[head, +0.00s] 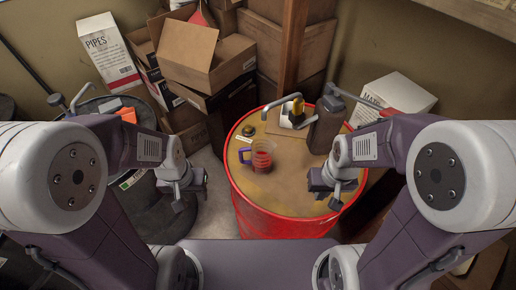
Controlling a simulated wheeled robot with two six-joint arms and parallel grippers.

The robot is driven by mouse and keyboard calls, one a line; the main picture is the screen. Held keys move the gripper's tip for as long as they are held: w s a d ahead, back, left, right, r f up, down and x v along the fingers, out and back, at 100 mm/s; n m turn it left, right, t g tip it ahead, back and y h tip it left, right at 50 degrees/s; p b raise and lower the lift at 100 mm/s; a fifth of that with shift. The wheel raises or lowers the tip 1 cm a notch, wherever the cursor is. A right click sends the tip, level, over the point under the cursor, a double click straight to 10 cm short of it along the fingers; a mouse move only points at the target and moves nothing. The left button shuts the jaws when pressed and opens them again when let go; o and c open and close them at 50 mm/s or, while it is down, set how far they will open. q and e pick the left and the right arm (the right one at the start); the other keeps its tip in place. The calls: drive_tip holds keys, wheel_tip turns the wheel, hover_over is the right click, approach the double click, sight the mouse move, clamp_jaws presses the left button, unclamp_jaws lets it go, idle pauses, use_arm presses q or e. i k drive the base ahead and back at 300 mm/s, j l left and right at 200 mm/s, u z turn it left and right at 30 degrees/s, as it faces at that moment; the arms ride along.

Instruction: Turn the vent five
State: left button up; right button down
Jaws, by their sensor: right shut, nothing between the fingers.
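The red drum (285,228) stands in the middle with a worn yellow-brown top. A small dark fitting (248,130) sits near the top's far left edge; it may be the vent, but it is too small to tell. A yellow and black fitting (297,108) stands at the far side beside a grey bent pipe. My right gripper (328,192) is shut and empty over the drum's right front part, apart from both fittings. My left gripper (182,193) hangs left of the red drum, over the dark drum's side; its jaw gap is unclear.
A clear jug (262,156) with red liquid and a purple handle stands on the drum top. A dark bottle (325,125) stands at its far right. A dark drum (148,207) is at left. Cardboard boxes (205,60) are stacked behind. The drum top's front is clear.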

sight(247, 128)
drive_tip(key=i+j+z, duration=0.1)
drive_tip(key=j+z, duration=0.2)
drive_tip(key=z, duration=0.2)
drive_tip(key=j+z, duration=0.25)
drive_tip(key=z, duration=0.2)
drive_tip(key=j+z, duration=0.3)
drive_tip(key=z, duration=0.2)
drive_tip(key=j+z, duration=0.3)
drive_tip(key=z, duration=0.2)
drive_tip(key=k, duration=0.05)
